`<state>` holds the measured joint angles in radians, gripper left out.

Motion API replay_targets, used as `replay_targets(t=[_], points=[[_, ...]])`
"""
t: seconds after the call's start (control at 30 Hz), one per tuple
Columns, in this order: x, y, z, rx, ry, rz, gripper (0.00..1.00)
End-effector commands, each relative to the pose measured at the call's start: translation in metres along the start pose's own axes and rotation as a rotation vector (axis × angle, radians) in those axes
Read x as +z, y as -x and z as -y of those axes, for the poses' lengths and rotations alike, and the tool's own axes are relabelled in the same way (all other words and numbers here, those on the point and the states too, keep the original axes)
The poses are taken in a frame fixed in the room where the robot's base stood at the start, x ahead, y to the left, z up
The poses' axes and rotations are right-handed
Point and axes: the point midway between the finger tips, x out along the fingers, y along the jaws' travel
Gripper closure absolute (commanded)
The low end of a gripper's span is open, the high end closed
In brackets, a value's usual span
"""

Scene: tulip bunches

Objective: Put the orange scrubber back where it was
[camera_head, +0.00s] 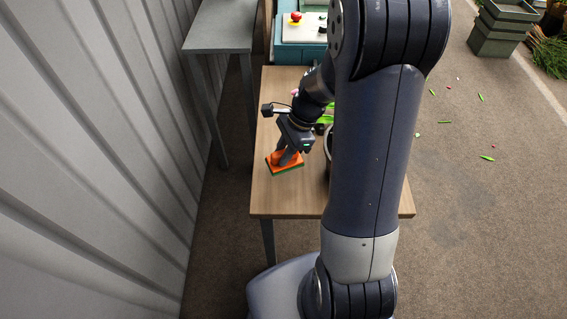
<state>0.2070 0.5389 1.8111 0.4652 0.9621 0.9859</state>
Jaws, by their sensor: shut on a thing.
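The orange scrubber (292,168) is at the left part of the wooden table (285,200). It is an orange block with a green layer along its lower edge. My gripper (285,158) points down onto it from above and is shut on it. The fingers hide part of its top. I cannot tell whether its underside touches the table or is slightly above it.
A dark round container (328,150) is partly hidden behind my arm, with green stems (326,119) beside it. A teal box with a pale top (300,30) stands beyond the table. A grey table (222,22) and a corrugated wall (100,150) are at left. The table's front left is clear.

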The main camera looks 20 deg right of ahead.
Motion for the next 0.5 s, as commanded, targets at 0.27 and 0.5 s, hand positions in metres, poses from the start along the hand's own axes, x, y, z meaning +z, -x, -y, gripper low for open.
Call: replay_targets(t=[0.27, 0.5], points=[[-0.011, -0.026, 0.000, 0.002, -0.001, 0.001, 1.00], [-0.017, -0.039, 0.000, -0.001, 0.002, -0.001, 1.00]])
